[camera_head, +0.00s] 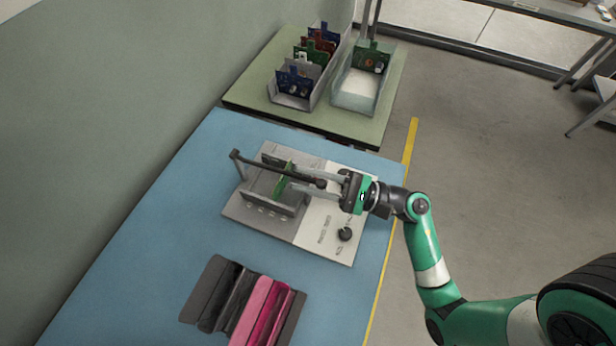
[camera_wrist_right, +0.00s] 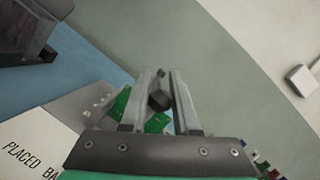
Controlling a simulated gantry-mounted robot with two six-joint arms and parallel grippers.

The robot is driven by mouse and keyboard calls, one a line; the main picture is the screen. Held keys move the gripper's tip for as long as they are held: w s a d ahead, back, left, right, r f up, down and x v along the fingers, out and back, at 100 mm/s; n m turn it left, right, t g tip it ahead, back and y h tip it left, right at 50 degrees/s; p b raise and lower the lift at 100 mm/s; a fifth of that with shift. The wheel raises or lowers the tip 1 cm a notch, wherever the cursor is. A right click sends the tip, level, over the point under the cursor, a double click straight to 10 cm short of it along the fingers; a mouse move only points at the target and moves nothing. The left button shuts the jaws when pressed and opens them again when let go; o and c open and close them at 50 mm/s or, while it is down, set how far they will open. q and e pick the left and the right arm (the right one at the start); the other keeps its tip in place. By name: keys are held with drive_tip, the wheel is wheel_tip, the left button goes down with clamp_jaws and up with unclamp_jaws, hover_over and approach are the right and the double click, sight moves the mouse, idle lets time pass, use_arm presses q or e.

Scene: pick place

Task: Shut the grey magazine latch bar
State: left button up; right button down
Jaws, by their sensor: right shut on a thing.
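The grey magazine (camera_head: 268,208) sits on a grey and white panel on the blue table, with a green board (camera_head: 284,180) standing in it. The dark grey latch bar (camera_head: 275,170) runs from a post at the magazine's left across the top of the magazine to a dark round knob (camera_head: 321,183) at its right end. My right gripper (camera_head: 322,184) comes from the right and is shut on the knob end of the bar. In the right wrist view the knob (camera_wrist_right: 159,100) shows between the two fingers. The bar's exact height over the board is hard to tell. My left gripper is out of view.
A dark and pink slotted holder (camera_head: 245,300) lies at the table's front. A green-topped table (camera_head: 250,92) behind holds grey bins with coloured boards. Blue table left of the panel is clear.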

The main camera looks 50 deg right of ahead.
drive_tip(key=shift+f, duration=0.4)
drive_tip(key=c, duration=0.7)
unclamp_jaws()
drive_tip(key=shift+s, duration=0.1)
drive_tip(key=shift+o, duration=0.2)
drive_tip(key=v, duration=1.1)
drive_tip(key=shift+s+d, duration=0.1)
drive_tip(key=shift+s, duration=0.15)
